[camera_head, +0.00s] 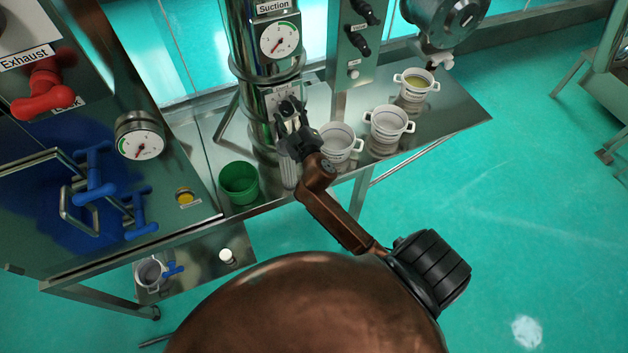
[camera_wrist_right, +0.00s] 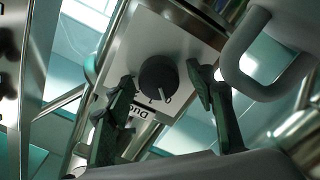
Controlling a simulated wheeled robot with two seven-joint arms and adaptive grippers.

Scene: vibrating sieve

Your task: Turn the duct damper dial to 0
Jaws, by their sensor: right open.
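The duct damper dial (camera_wrist_right: 158,76) is a round black knob on a pale plate, seen in the right wrist view. Marks that look like 1 and 0 stand beside its lower edge, with partly covered "Duct" lettering, upside down, below. A pale line shows near the knob's lower edge; its exact setting is too small to read. My right gripper (camera_wrist_right: 161,80) is open, one finger on each side of the knob; contact cannot be told. My left gripper is not in view.
A suction gauge (camera_head: 279,40) is above my gripper on the column. White handled sieve cups (camera_head: 338,145) stand close on the right, a green cup (camera_head: 239,182) at lower left. A switch panel (camera_head: 352,55) rises at the right. In the wrist view a pale handle (camera_wrist_right: 262,84) is close right.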

